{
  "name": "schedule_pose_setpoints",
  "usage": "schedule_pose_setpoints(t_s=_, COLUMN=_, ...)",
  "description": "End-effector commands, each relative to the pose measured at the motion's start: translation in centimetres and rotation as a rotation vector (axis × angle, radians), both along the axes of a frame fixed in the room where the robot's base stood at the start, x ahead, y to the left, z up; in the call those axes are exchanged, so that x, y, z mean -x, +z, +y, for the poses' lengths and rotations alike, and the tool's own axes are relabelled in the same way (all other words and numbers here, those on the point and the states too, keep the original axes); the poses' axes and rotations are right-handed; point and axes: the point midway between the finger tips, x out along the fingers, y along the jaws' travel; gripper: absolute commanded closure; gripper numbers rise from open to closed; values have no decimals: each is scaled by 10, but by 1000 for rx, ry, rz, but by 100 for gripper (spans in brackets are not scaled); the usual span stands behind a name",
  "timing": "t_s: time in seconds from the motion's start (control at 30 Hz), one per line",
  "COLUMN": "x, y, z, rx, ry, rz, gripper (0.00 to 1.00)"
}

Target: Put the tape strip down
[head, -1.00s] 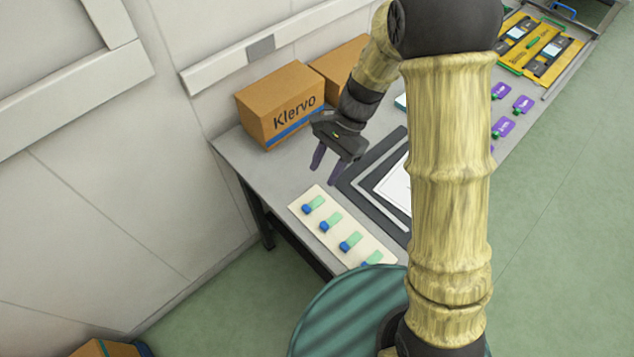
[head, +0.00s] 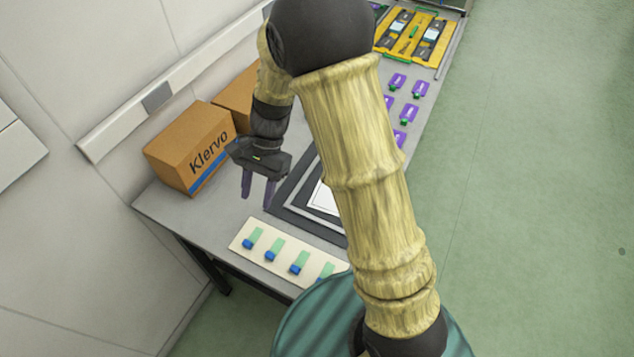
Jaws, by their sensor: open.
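My gripper (head: 257,199) hangs over the grey table between the cardboard box and a cream board, fingers pointing down. It is open, and I see nothing between its fingers. Green tape strips with blue ends lie in a row on the cream board (head: 238,250): one at the left (head: 256,234), one beside it (head: 276,245), one further right (head: 302,259), and one at the right end (head: 328,269), partly hidden by my own body. The gripper is above and behind the left part of the board, apart from the strips.
A cardboard box marked Klervo (head: 185,150) stands at the wall, with another box (head: 235,98) behind it. A dark frame (head: 285,205) with a white sheet (head: 322,198) lies right of the gripper, partly hidden by my arm. Purple tags (head: 398,81) and a yellow tray (head: 385,42) lie farther back.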

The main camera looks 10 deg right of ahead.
Motion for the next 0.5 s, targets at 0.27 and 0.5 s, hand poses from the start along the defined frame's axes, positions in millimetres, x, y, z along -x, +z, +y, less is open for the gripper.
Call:
schedule_pose_setpoints(t_s=0.27, x=18, y=21, z=-84, rx=80, ry=201, rz=-300, gripper=59)
schedule_pose_setpoints(t_s=0.5, x=49, y=41, z=-156, rx=208, ry=509, rz=-607, gripper=59)
